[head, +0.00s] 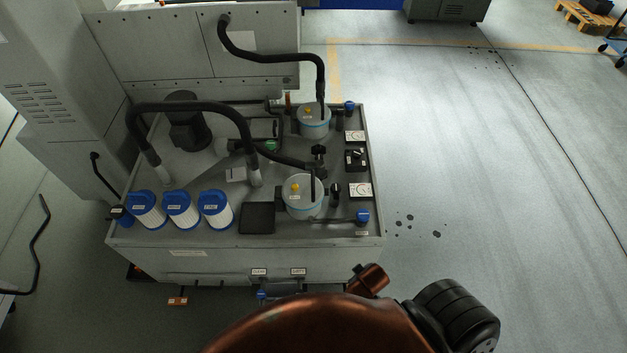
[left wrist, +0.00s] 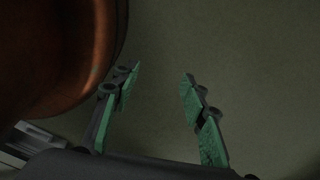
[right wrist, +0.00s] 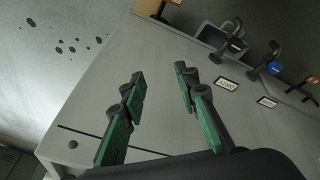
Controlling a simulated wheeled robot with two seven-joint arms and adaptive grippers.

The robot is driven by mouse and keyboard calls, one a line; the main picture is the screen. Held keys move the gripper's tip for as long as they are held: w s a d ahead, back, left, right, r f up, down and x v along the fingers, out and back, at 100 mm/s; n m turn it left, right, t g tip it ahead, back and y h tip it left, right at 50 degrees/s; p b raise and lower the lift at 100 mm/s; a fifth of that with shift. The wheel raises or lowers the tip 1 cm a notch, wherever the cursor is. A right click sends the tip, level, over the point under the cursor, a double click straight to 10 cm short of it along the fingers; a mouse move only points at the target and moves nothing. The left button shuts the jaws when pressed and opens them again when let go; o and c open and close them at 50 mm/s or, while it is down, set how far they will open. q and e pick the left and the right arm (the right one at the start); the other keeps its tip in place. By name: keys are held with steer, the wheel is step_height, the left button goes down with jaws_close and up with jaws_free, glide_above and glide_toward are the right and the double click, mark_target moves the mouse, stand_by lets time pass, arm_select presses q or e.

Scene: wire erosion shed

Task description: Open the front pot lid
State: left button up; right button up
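The front pot (head: 304,205) is a pale cylinder near the front right of the grey machine top. A bar with a blue end (head: 362,216) extends to the right of the pot. My left gripper (left wrist: 160,85) is open and empty above bare floor. My right gripper (right wrist: 158,85) is open and empty, facing the machine's grey front panel. Neither gripper shows in the head view, and both are apart from the pot.
A second similar pot (head: 314,121) stands behind. Several white filters with blue caps (head: 181,209) and a dark square plate (head: 257,218) are on the left. Black hoses arch over the top. Valve handles (right wrist: 273,58) stick out from the front panel.

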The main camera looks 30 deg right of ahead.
mark_target(313, 180)
steer(key=w+d+r+n+t+h+p, duration=0.1)
steer(key=w+d+r+n+t+h, duration=0.2)
steer(key=w+r, duration=0.55)
steer(key=w+d+r+n+t+h, duration=0.2)
steer(key=w+d+r+n+t, duration=0.25)
steer(key=r, duration=0.75)
steer(key=w+a+n+t+y, duration=0.1)
steer(key=w+a+n, duration=0.1)
steer(key=w+n, duration=0.2)
steer(key=w+a+r+n+t, duration=0.1)
steer(key=w+n, duration=0.3)
steer(key=w, duration=0.5)
steer(key=w+a+n+t+y, duration=0.1)
steer(key=w+a+n+t, duration=0.1)
steer(key=w, duration=0.5)
steer(key=shift+a+r+n+y, duration=0.2)
steer(key=shift+a+n, duration=0.2)
steer(key=shift+n, duration=0.25)
steer(key=shift+a+r+n+y, duration=0.15)
steer(key=shift+a+n, duration=0.2)
steer(key=shift+n, duration=0.25)
steer(key=shift+w+d+f, duration=0.15)
steer(key=shift+w+d, duration=0.05)
steer(key=shift+w, duration=0.25)
arm_select(q)
steer(key=shift+s+d+r, duration=0.15)
steer(key=shift+s+r, duration=0.2)
steer(key=shift+s, duration=0.05)
arm_select(e)
steer(key=shift+c, duration=0.7)
